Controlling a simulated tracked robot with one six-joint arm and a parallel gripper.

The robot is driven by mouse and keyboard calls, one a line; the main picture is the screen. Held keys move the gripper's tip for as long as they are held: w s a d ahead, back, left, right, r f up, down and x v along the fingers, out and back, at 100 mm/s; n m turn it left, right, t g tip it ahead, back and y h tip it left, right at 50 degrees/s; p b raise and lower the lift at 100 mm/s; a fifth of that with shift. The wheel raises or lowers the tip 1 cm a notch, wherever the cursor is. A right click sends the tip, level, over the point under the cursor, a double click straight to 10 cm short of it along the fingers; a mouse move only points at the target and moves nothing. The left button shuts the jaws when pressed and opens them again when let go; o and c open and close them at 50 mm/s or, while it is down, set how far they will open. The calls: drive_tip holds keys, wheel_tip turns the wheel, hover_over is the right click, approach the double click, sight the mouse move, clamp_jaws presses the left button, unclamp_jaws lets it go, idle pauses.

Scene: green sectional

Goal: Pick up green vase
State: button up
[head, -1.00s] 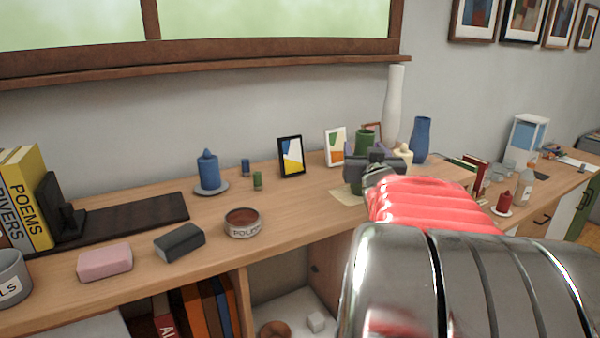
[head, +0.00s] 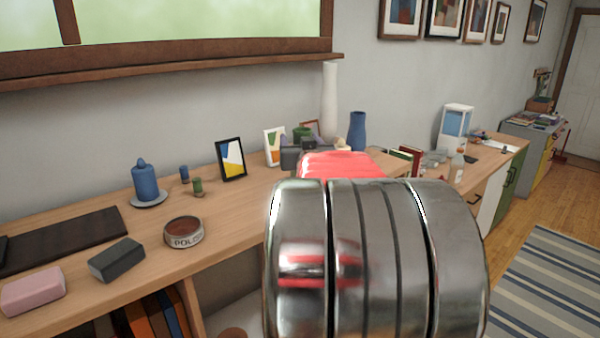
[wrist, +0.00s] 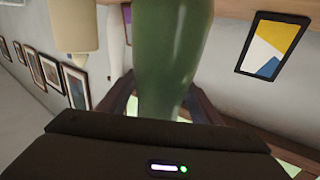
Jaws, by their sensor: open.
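The green vase (wrist: 172,50) fills the middle of the wrist view, with its lower part narrowing between the fingers. In the head view only the top of the green vase (head: 302,132) shows, behind my gripper and arm. My gripper (wrist: 162,100) is open, with one dark finger on each side of the vase. I cannot tell whether either finger touches it. In the head view my gripper (head: 302,152) is partly hidden by my red and chrome arm. The vase's base is hidden there.
A tall white vase (head: 329,100) and a blue vase (head: 357,131) stand close behind and to the right. A framed picture (head: 231,159) and a blue candle (head: 146,180) stand to the left on the wooden counter (head: 130,225). A cream object (wrist: 75,25) hangs near in the wrist view.

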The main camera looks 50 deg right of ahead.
drive_tip(key=shift+c, duration=0.5)
clamp_jaws()
idle(0.3)
